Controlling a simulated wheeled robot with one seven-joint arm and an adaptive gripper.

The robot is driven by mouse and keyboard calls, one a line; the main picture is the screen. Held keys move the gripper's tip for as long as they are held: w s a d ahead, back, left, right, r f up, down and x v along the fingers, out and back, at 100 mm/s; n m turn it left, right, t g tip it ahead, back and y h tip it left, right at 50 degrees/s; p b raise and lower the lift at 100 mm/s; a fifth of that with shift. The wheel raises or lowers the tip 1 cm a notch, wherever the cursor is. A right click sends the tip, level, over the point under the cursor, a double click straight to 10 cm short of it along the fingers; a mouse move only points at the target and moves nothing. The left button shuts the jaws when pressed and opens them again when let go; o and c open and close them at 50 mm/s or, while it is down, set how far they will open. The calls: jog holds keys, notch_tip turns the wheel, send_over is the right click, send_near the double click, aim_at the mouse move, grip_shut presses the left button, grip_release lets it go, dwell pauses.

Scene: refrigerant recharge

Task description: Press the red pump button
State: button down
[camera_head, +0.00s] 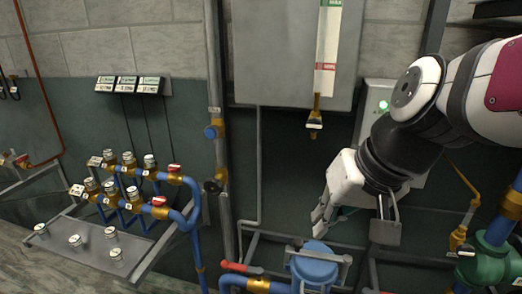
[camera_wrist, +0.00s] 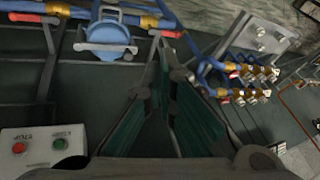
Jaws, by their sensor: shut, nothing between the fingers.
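The red button (camera_wrist: 18,148) is on a pale control box (camera_wrist: 42,160) at the lower left of the wrist view, beside a green button (camera_wrist: 60,144). In the head view, the control box (camera_head: 378,94) is partly behind my arm. Its green light shows, but the red button is hidden there. My gripper (camera_head: 319,224) is shut and empty, pointing down in front of the wall. In the wrist view, its fingers (camera_wrist: 160,62) meet at the tips, well apart from the red button.
A blue pump-like part (camera_head: 315,265) and a red-handled valve (camera_head: 240,267) are below my gripper. A grey cabinet with a level tube (camera_head: 327,50) hangs above. A green fitting (camera_head: 488,262) is at the lower right.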

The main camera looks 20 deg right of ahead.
jog(key=w+d+f+m+t+b, duration=0.15)
jog(key=w+d+m, duration=0.25)
jog(key=d, duration=0.4)
jog(key=w+d+f+m+t, duration=0.25)
jog(key=w+d+m, duration=0.2)
jog(key=d, duration=0.35)
jog(key=s+d+f+m+h, duration=0.1)
jog(key=d+f+m, duration=0.1)
jog(key=d, duration=0.6)
jog(key=s+d+f+m+t+h, duration=0.1)
jog(key=d+f+m+h, duration=0.1)
jog(key=d, duration=0.6)
jog(key=shift+s+d+f+m+b, duration=0.15)
jog(key=shift+s+f+m+b, duration=0.25)
jog(key=shift+m, duration=0.45)
jog(key=shift+w+r, duration=0.15)
jog(key=shift+w, duration=0.05)
jog(key=shift+w+d, duration=0.75)
jog(key=shift+w, duration=0.5)
jog(key=shift+w+d, duration=0.75)
jog(key=shift+w, duration=0.45)
jog(key=shift+w+d, duration=0.75)
jog(key=shift+w, duration=0.5)
jog(key=shift+w, duration=0.1)
jog(key=shift+w+d, duration=0.2)
jog(key=shift+w, duration=0.05)
